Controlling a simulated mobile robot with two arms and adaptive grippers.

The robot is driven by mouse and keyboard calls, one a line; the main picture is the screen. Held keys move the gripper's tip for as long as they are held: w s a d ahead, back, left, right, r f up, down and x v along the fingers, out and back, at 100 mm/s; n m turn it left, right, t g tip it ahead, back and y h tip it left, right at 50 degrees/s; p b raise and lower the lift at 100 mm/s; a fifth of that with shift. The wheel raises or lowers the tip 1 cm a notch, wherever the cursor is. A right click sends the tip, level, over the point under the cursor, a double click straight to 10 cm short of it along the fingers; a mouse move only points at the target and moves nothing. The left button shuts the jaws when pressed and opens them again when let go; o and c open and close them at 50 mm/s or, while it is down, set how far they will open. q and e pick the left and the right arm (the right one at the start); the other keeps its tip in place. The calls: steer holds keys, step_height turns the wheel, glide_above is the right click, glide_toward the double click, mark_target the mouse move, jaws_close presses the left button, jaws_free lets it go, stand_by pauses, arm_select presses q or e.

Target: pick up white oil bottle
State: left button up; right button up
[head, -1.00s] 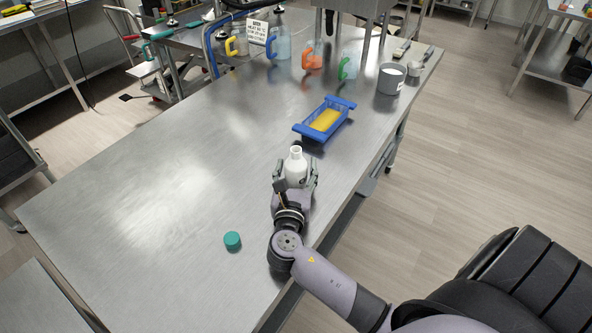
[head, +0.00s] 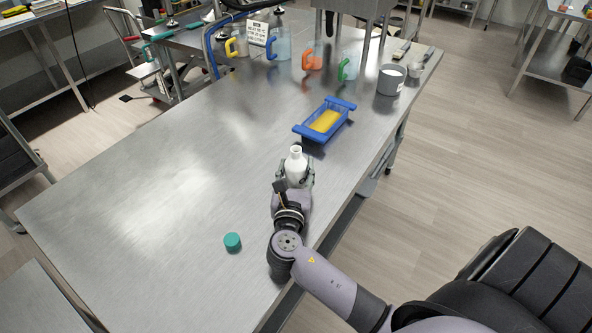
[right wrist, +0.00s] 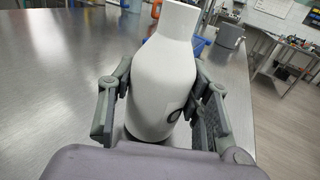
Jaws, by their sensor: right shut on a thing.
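The white oil bottle (head: 296,165) stands upright at the right side of the metal table, its neck open at the top. In the right wrist view the bottle (right wrist: 163,75) fills the middle, with a dark round mark low on its side. My right gripper (head: 296,180) is shut on the bottle's body, with fingers on both sides of it. In the right wrist view the fingers of my right gripper (right wrist: 163,100) press against it left and right. I cannot tell whether the bottle's base touches the table. My left gripper is not in view.
A blue basket (head: 309,132) with a yellow block lies just beyond the bottle. A teal cap (head: 232,241) lies on the table nearer me. A grey pot (head: 390,80) and several jugs with coloured handles stand at the far end. The table's left part is clear.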

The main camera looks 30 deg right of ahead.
step_height(320, 180, up, 20)
steer(key=p, duration=0.2)
steer(key=shift+f+p, duration=0.15)
steer(key=shift+p, duration=0.2)
steer(key=o, duration=0.8)
steer(key=shift+c, duration=0.2)
jaws_close()
steer(key=shift+w+f, duration=0.1)
